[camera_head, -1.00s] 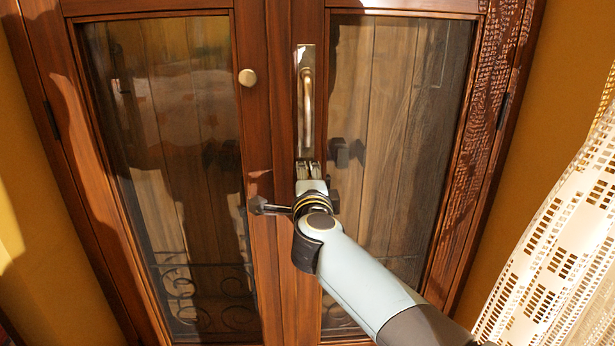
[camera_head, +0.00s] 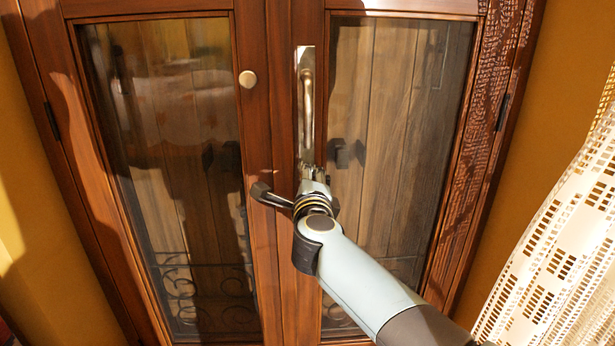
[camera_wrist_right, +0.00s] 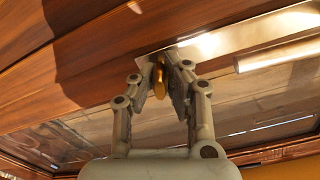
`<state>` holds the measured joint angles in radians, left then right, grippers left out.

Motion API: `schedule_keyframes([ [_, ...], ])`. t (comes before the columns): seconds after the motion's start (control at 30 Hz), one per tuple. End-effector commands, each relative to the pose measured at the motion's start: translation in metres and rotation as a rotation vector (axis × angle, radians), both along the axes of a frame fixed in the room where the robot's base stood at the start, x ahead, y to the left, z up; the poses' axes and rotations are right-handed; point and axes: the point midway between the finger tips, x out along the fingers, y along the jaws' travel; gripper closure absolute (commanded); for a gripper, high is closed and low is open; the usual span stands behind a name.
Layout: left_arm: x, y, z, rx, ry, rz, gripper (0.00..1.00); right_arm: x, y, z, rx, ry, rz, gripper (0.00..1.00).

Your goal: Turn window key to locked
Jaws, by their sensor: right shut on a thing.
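The small brass key (camera_wrist_right: 159,78) shows in the right wrist view, upright between the fingers of my right gripper (camera_wrist_right: 168,72). The gripper is shut on it at the lower end of the shiny metal plate (camera_wrist_right: 230,38). In the head view my right gripper (camera_head: 313,172) is just below the long vertical handle (camera_head: 308,100) on that plate, and its fingers hide the key. The lock position of the key cannot be read. My left gripper is not in view.
A white lace curtain (camera_head: 560,240) hangs at the right. Dark hinges sit on the outer edges.

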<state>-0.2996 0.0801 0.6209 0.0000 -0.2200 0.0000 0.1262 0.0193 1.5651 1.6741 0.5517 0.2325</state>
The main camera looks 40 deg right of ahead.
Motion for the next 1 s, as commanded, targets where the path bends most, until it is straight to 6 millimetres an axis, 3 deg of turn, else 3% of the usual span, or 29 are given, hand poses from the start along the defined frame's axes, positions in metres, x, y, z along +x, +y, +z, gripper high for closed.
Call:
schedule_keyframes([
  [1.0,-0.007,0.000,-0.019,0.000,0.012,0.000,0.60,0.000,0.000,-0.003,0.812,-0.495,-0.001,1.00],
])
